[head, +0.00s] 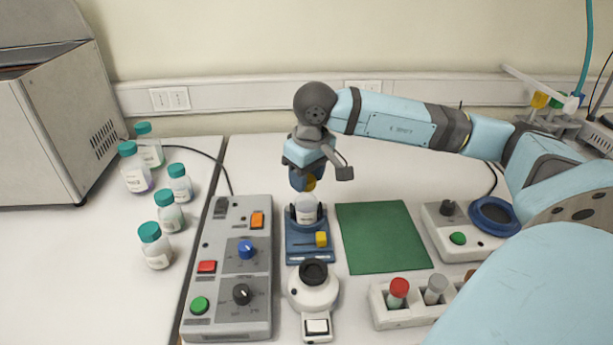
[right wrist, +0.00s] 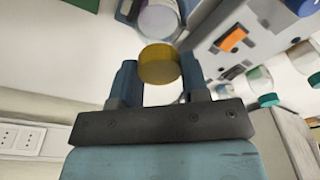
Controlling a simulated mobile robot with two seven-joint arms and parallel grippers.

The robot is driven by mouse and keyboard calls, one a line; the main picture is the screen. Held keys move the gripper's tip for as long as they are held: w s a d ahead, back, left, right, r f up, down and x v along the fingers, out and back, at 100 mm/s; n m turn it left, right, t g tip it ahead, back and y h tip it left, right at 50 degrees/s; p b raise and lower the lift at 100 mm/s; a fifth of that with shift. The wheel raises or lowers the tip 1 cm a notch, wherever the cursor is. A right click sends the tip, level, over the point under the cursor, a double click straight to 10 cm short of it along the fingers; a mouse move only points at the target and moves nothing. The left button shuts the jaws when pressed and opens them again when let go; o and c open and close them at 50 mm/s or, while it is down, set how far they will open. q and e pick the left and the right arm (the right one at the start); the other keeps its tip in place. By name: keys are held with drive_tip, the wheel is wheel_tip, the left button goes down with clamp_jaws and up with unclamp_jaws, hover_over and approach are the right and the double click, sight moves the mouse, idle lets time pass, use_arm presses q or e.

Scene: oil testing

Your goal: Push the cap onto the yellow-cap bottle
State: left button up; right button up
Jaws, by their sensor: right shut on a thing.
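My right gripper (head: 304,180) comes down from above and is shut on a yellow cap (head: 310,184). In the right wrist view the yellow cap (right wrist: 158,66) sits between the two blue fingers. An open-looking, capless clear bottle with a white label (head: 306,210) stands upright in a blue holder (head: 303,252) below the cap. The cap is just above the bottle's top; the fingers partly hide it, and I cannot tell whether they touch. The round pale shape of the bottle (right wrist: 158,20) shows beyond the cap in the right wrist view. My left gripper is not in view.
A grey control box (head: 228,270) stands left of the holder, a white round instrument (head: 314,290) in front. A green mat (head: 383,237) lies clear on the right. Several teal-capped bottles (head: 155,245) stand far left. A tube rack (head: 397,315) is at front right.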

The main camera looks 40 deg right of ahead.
drive_tip(key=o, duration=1.4)
drive_tip(key=shift+o, duration=0.2)
drive_tip(key=shift+r+p, duration=0.8)
drive_tip(key=shift+r, duration=0.7)
drive_tip(key=shift+r+p, duration=0.6)
drive_tip(key=shift+r, duration=0.65)
drive_tip(key=shift+r+p, duration=0.35)
drive_tip(key=shift+r, duration=0.45)
drive_tip(key=c, duration=1.6)
clamp_jaws()
